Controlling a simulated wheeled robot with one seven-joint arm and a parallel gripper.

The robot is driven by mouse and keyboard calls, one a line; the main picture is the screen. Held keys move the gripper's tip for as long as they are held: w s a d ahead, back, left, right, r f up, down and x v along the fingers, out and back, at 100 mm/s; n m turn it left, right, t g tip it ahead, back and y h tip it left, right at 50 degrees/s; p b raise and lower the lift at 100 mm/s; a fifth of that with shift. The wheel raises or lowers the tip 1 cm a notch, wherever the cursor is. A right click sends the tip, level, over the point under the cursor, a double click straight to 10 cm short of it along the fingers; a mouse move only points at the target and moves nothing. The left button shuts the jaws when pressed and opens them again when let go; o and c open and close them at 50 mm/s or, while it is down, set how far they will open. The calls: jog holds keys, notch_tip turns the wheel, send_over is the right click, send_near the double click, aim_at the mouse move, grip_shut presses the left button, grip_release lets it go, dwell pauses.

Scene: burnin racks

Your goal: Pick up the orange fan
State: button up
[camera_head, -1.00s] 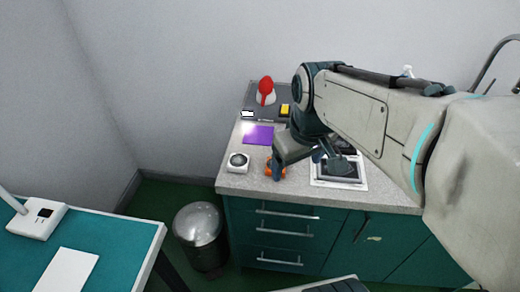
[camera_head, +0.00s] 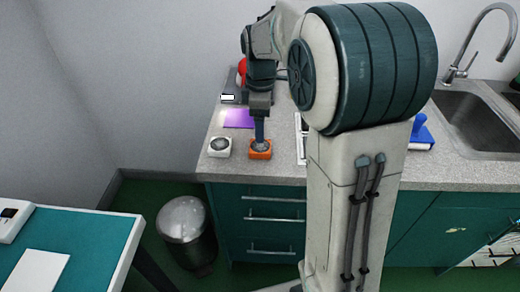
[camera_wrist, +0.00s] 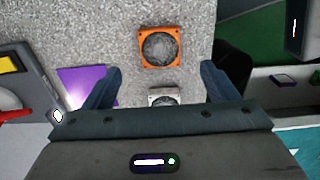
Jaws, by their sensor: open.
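The orange fan (camera_head: 260,149) is a small square orange frame with a grey round middle, lying on the speckled grey counter near its front edge. It also shows in the wrist view (camera_wrist: 159,46), uncovered, ahead of my fingers. My gripper (camera_head: 259,138) points down just above or behind the fan in the head view. In the wrist view my gripper (camera_wrist: 160,80) is open, with its two dark fingers spread wide and nothing between them gripped. I cannot tell the exact height over the fan.
A white fan (camera_head: 219,147) lies just left of the orange one and also shows between my fingers (camera_wrist: 164,97). A purple sheet (camera_head: 238,118) lies behind. A sink (camera_head: 485,115) is at the right; a metal bin (camera_head: 186,232) stands on the floor left of the green cabinet.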

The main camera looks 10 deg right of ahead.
aim_at(260, 146)
notch_tip(260, 146, down, 8)
jog(key=shift+a+r, duration=0.1)
jog(key=shift+r, duration=0.05)
dwell(0.3)
jog(key=shift+c, duration=0.3)
jog(key=c, duration=1)
